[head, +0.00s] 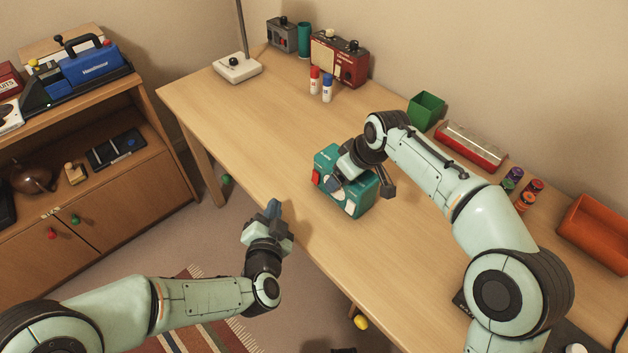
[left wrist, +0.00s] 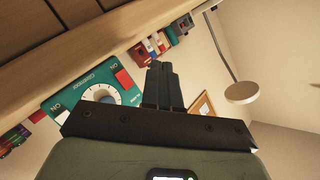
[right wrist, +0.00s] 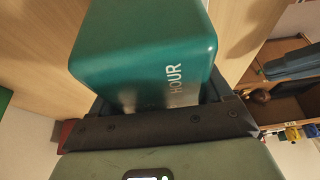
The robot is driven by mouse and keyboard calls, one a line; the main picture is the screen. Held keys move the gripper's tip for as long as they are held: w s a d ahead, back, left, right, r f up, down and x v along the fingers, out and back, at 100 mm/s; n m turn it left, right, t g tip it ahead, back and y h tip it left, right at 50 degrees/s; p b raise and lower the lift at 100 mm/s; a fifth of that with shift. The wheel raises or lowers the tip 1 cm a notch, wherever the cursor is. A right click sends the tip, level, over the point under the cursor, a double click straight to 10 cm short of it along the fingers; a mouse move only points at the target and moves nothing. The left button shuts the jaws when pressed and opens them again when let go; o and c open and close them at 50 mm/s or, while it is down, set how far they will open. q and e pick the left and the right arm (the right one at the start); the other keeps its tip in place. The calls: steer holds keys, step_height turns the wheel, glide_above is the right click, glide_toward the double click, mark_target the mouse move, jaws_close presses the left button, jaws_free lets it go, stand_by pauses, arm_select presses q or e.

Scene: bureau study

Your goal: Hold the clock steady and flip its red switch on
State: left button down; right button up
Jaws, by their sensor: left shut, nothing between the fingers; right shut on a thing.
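The clock (head: 368,190) is a teal box on the desk, with a pale dial and a red switch (head: 316,178) on its left side in the head view. My right gripper (head: 367,178) is shut on the clock from above; in the right wrist view the teal body (right wrist: 145,60) fills the space between the fingers. My left gripper (head: 273,208) is shut and empty, off the desk's front edge and apart from the clock. In the left wrist view its closed fingers (left wrist: 163,85) stand right of the clock face (left wrist: 75,88) and a red switch (left wrist: 123,78).
The desk (head: 250,130) is clear left of the clock. A green bin (head: 426,110), a red-and-white box (head: 470,146) and an orange tray (head: 597,232) line the back right. A low cabinet (head: 140,190) stands left.

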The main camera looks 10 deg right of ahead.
mark_target(308, 199)
arm_select(q)
steer(key=shift+w+d+f, duration=0.15)
steer(key=shift+w+d, duration=0.7)
steer(key=shift+d, duration=0.3)
steer(key=shift+w+d+f, duration=0.2)
steer(key=shift+w+d, duration=0.6)
steer(key=shift+d, duration=0.4)
steer(key=shift+w+d+f, duration=0.15)
steer(key=shift+w+d, duration=0.7)
steer(key=shift+d, duration=0.3)
steer(key=shift+d, duration=0.1)
steer(key=shift+w+d, duration=0.25)
steer(key=shift+w+d+f, duration=0.1)
steer(key=shift+w+d, duration=0.05)
steer(key=shift+d, duration=0.05)
steer(key=shift+s+a, duration=0.45)
steer(key=shift+a, duration=0.15)
steer(key=shift+a, duration=0.1)
steer(key=shift+s+a+r, duration=0.2)
steer(key=shift+s+a, duration=0.55)
steer(key=shift+a, duration=0.2)
steer(key=shift+s+a+r, duration=0.2)
steer(key=shift+s+a, duration=0.5)
steer(key=shift+a, duration=0.25)
